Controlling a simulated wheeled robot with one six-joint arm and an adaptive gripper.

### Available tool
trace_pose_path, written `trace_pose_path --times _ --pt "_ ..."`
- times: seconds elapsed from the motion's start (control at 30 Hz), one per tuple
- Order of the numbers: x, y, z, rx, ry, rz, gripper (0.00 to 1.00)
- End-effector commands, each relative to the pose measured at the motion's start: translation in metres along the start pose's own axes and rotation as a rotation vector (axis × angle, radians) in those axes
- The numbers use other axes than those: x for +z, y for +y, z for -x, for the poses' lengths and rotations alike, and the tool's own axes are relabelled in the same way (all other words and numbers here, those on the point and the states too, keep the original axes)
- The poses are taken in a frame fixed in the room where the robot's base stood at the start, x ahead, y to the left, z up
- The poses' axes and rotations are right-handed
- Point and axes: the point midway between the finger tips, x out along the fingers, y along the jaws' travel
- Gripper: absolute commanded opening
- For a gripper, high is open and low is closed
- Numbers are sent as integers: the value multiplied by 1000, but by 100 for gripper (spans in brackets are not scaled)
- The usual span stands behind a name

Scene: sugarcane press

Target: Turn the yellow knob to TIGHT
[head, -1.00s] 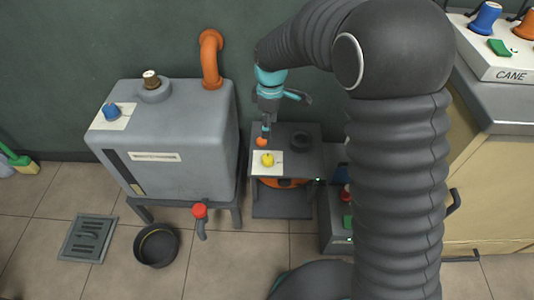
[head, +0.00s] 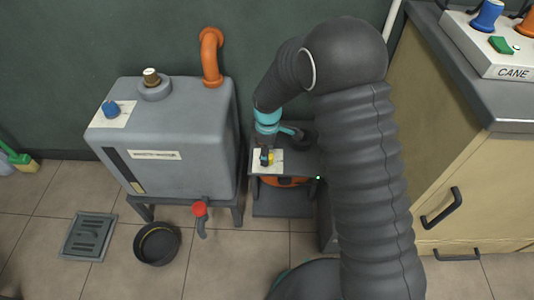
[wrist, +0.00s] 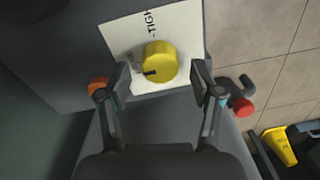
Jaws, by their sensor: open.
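The yellow knob (wrist: 159,62) sits on a white label plate (wrist: 183,25) on top of a grey machine. A dark pointer mark shows on the knob's left side in the wrist view, and part of the word TIGHT is printed beyond it. My gripper (wrist: 160,84) is open, with one finger on each side and the knob between or just ahead of the fingertips. I cannot tell whether the fingers touch it. In the head view the knob (head: 270,157) is partly hidden by my gripper (head: 266,155), which is over the label plate.
A grey tank (head: 180,140) with a blue knob (head: 111,108) and a red tap (head: 199,209) stands to the left. An orange pipe (head: 211,60) rises behind it. A cabinet (head: 440,150) with a CANE panel stands to the right.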

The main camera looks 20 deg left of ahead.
Motion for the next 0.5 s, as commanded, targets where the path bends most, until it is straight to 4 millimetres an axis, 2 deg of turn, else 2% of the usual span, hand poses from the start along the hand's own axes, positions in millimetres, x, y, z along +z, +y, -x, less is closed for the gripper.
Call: trace_pose_path --times 0.13,0.4,0.5 --pt "0 0 -7 0 0 0 65" --pt "0 0 -8 1 0 0 65" --pt "0 0 -8 1 0 0 40"
